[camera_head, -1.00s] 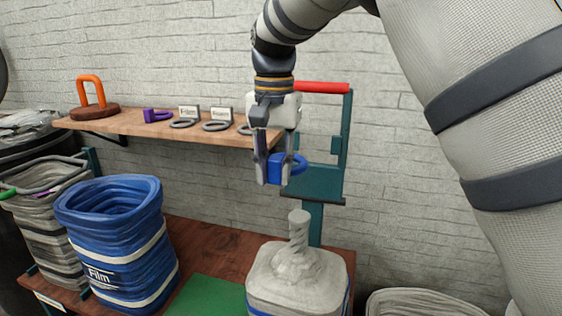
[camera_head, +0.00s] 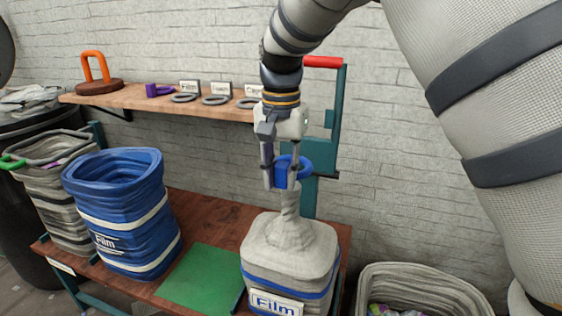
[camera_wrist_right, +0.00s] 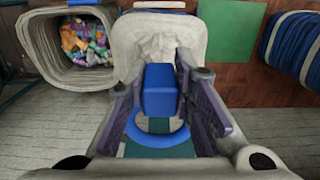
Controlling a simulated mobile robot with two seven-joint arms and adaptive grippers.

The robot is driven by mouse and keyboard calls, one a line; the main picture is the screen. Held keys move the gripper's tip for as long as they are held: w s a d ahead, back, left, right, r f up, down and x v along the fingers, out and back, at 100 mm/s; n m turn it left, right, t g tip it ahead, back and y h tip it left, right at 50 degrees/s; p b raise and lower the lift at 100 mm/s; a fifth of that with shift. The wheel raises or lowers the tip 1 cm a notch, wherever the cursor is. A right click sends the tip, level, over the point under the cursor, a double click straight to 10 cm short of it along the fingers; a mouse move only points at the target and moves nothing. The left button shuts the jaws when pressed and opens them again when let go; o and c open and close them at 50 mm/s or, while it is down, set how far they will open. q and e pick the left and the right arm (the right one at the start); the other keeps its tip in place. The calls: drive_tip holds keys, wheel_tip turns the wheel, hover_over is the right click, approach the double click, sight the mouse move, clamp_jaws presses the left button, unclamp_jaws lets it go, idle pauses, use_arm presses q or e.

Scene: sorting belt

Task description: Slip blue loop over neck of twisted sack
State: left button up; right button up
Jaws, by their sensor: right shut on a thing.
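My right gripper (camera_head: 281,182) is shut on the blue loop's block (camera_head: 281,172) and holds it upright in the air. The blue ring (camera_head: 305,168) sticks out behind and to the right of the fingers. The grey twisted sack (camera_head: 291,240) stands below on the bench, with a "Film" label on its front. Its neck (camera_head: 290,203) points up just under the fingers, and its tip is hidden. In the right wrist view, the block (camera_wrist_right: 159,92) covers part of the sack (camera_wrist_right: 160,28), and teal shows through the ring (camera_wrist_right: 158,143), not the neck. My left gripper is out of view.
A teal stand with a red handle (camera_head: 323,62) rises behind the sack. A wooden shelf (camera_head: 140,97) holds grey rings and small signs. A blue Film sack (camera_head: 120,215) stands left of a green mat (camera_head: 208,277). An open bin (camera_head: 420,285) is at lower right.

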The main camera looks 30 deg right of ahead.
sight(281, 188)
wheel_tip(281, 188, down, 3)
drive_tip(key=shift+f, duration=0.2)
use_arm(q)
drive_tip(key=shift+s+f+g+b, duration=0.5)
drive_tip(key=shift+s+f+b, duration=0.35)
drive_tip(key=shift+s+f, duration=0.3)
use_arm(e)
drive_tip(key=shift+f, duration=4.5)
drive_tip(key=o, duration=1)
wheel_tip(281, 188, up, 12)
drive_tip(key=shift+r, duration=0.1)
